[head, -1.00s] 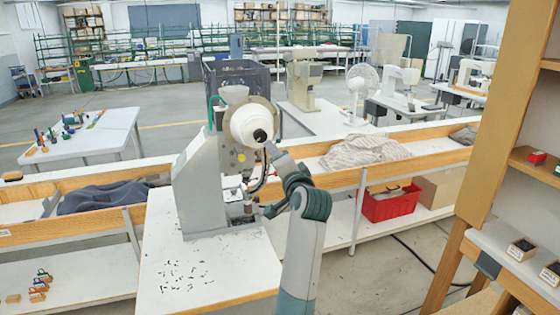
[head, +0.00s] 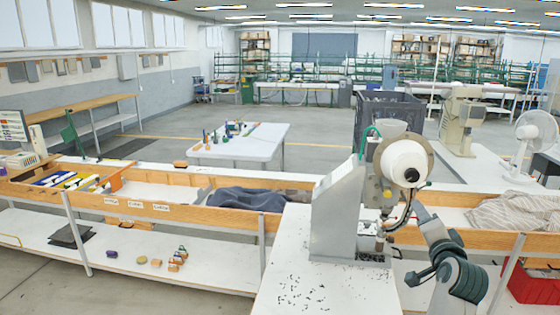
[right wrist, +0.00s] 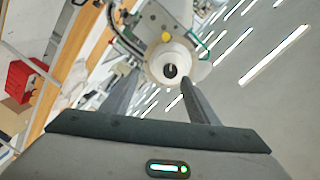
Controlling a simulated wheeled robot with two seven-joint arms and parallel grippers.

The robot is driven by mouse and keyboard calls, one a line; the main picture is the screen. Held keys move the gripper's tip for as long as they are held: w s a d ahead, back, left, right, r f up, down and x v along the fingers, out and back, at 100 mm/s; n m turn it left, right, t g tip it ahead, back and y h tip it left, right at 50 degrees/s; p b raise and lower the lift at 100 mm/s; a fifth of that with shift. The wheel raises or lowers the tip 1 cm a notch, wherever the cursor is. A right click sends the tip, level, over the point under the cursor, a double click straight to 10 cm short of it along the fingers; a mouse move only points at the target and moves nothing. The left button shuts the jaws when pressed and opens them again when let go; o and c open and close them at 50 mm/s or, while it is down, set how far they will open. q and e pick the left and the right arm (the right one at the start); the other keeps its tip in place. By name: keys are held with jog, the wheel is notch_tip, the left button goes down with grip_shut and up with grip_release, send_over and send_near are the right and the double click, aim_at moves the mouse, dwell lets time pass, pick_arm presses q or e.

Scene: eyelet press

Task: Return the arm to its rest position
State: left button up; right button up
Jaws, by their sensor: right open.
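The eyelet press (head: 338,215) stands on a white-topped table, a grey body with a large white round part on its right side. My right arm comes in from the lower right, and its gripper (head: 408,222) is just right of the press's lower front. In the right wrist view, the two dark fingers of the right gripper (right wrist: 162,80) are apart with nothing between them. The press's white round part (right wrist: 172,62) shows beyond the fingertips. I cannot tell from the head view how close the fingers are to the press. My left gripper is not in view.
Small dark pieces lie on the press table (head: 300,290). Wooden-edged benches (head: 160,212) run on both sides, with a grey cloth (head: 250,199) left and a light cloth (head: 515,212) right. A red bin (head: 533,284) stands at lower right. A dark crate (head: 388,112) is behind the press.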

jog(key=s+a+f+n+g+y, duration=0.1)
jog(key=s+a+f+n+g, duration=0.25)
jog(key=s+f, duration=0.7)
jog(key=s+a+f+n+g+y, duration=0.15)
jog(key=s+a+f+n, duration=0.45)
jog(key=f, duration=0.8)
jog(key=s+a+f+n+g, duration=0.25)
jog(key=s+f, duration=0.25)
jog(key=s, duration=0.5)
jog(key=s+a+f+n+g+y, duration=0.1)
jog(key=s+a+f+n+g, duration=0.2)
jog(key=s, duration=0.8)
jog(key=s+a+f+n+g, duration=0.1)
jog(key=s+f+g, duration=0.2)
jog(key=s+f, duration=0.5)
notch_tip(320, 180, down, 32)
jog(key=s+b, duration=0.2)
jog(key=b, duration=0.6)
jog(key=s+d+f+g+b, duration=0.1)
jog(key=s+f+b, duration=0.3)
jog(key=s+f, duration=0.5)
jog(key=s+d+f+g+b, duration=0.1)
jog(key=s+f+b, duration=0.2)
jog(key=s+f, duration=0.7)
notch_tip(320, 180, down, 8)
jog(key=shift+d+f+b, duration=0.1)
jog(key=shift+d+b, duration=0.25)
